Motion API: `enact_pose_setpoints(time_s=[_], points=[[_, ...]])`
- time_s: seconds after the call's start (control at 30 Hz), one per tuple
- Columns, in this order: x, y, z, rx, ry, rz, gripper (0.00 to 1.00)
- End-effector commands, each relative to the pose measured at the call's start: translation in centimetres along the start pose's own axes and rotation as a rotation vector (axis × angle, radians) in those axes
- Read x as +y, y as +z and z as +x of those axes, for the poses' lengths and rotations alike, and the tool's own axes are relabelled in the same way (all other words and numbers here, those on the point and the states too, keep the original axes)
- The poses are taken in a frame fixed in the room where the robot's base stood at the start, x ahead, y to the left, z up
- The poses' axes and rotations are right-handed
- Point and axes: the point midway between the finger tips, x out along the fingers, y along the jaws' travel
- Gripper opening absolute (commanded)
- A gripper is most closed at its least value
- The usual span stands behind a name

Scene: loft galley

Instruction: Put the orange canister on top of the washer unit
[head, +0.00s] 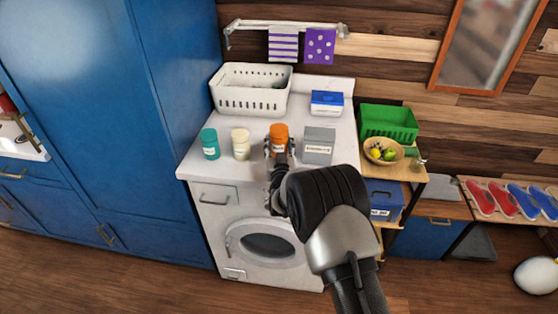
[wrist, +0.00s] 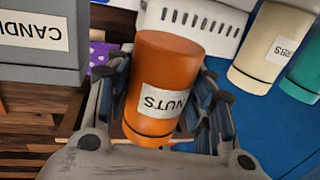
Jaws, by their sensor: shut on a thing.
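The orange canister (head: 278,132) has a white label and is between the fingers of my gripper (head: 279,152), which is shut on it. It shows large in the wrist view (wrist: 165,75), its label reading NUTS upside down, with a finger on each side. In the head view the canister appears over the front part of the white top of the washer unit (head: 215,220). I cannot tell whether its base touches the top or hangs just above it. My arm hides part of the washer's front.
On the washer top stand a teal canister (head: 210,145) and a cream canister (head: 241,145) to the left, a grey box (head: 319,146) to the right, and a white basket (head: 250,100) and blue-lidded box (head: 326,103) behind. A shelf with a green crate (head: 388,122) stands to the right.

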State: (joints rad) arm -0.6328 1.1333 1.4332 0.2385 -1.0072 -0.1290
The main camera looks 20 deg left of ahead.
Motion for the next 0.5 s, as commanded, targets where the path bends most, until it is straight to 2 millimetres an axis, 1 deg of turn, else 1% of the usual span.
enact_pose_setpoints(time_s=[0.03,0.27,0.4,0.5], points=[[0.0,0.7,0.1,0.003,0.000,0.000,0.19],[0.0,2.3,0.0,0.002,0.000,0.001,0.19],[0.0,4.5,0.0,0.002,0.000,0.000,0.19],[0.0,5.6,0.0,0.003,0.000,0.000,0.19]])
